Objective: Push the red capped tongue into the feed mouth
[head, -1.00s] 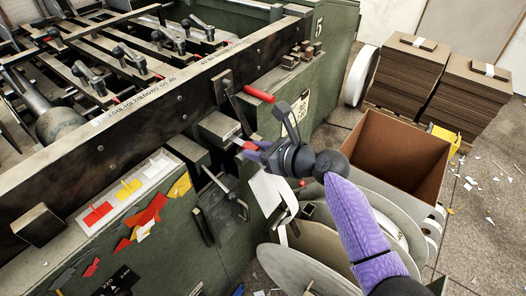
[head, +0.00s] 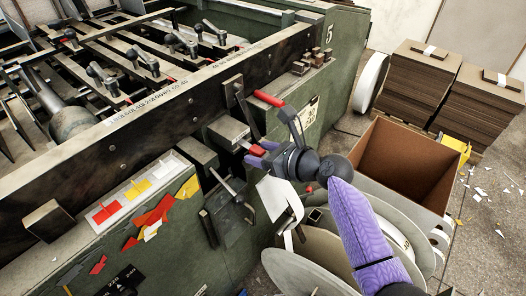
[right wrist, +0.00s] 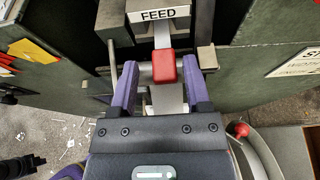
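The red cap (head: 257,150) sits on the end of the tongue, just outside the grey feed block (head: 229,131) on the machine's front. In the right wrist view the cap (right wrist: 164,68) is at the near end of a pale metal tongue (right wrist: 162,36), which runs to the mouth under the FEED label (right wrist: 158,15). My right gripper (right wrist: 164,76) is open, its purple fingers on either side of the cap with gaps showing. It also shows in the head view (head: 260,155). How deep the tongue sits inside is hidden. My left gripper is not in view.
A red-handled lever (head: 269,99) stands just above my right gripper. An open brown box (head: 403,165) and board stacks (head: 414,83) stand at right. Red, white and yellow pieces lie on a ledge at left.

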